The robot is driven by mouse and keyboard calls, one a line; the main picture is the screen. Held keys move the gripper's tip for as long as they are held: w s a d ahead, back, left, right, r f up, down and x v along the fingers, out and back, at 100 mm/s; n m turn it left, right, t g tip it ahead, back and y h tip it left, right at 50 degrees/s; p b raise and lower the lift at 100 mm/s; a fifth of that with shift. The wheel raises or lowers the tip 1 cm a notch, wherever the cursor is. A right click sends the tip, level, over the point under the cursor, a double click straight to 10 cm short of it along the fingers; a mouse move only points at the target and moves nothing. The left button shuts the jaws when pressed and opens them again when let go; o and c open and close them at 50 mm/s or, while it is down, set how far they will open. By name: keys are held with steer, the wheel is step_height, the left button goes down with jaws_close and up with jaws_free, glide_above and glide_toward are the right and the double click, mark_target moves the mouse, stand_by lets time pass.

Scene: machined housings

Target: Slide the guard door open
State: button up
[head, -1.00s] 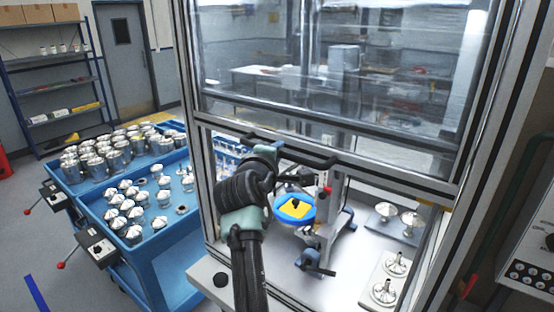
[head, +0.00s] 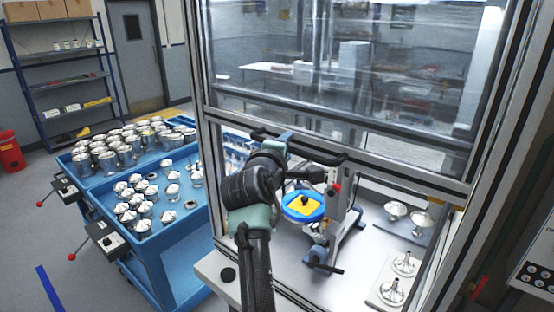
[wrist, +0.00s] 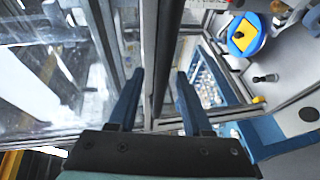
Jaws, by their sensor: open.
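The guard door (head: 330,70) is a large clear panel in a metal frame. It is up, with the machine's lower bay open beneath it. Its black handle bar (head: 325,157) runs along the lower edge. My gripper (head: 284,140) is at the left part of this handle, its tips partly hidden by my own wrist. In the wrist view my gripper (wrist: 160,74) is open, with one blue finger on each side of a dark bar (wrist: 168,45) that looks like the handle. I cannot tell whether either finger touches it.
Inside the bay are a blue round fixture with a yellow top (head: 304,206) and several metal parts (head: 404,263) at the right. A blue cart (head: 175,235) full of housings stands on the left. Metal posts (head: 205,150) frame the opening. Floor is free at the far left.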

steer(key=b+v, duration=0.4)
steer(key=v, duration=0.8)
steer(key=shift+b, duration=0.35)
steer(key=s+d+r+m+t+y+b, duration=0.1)
steer(key=s+r+m+t+b, duration=0.1)
steer(key=s+r+m+t, duration=0.4)
steer(key=s+d+r+m+t+y+b, duration=0.2)
steer(key=s+r+m+t, duration=0.4)
steer(key=s+r, duration=0.5)
steer(key=s+m+b, duration=0.1)
steer(key=s+m, duration=0.1)
steer(key=s, duration=0.3)
steer(key=shift+s+r+y, duration=0.3)
steer(key=shift+s, duration=0.1)
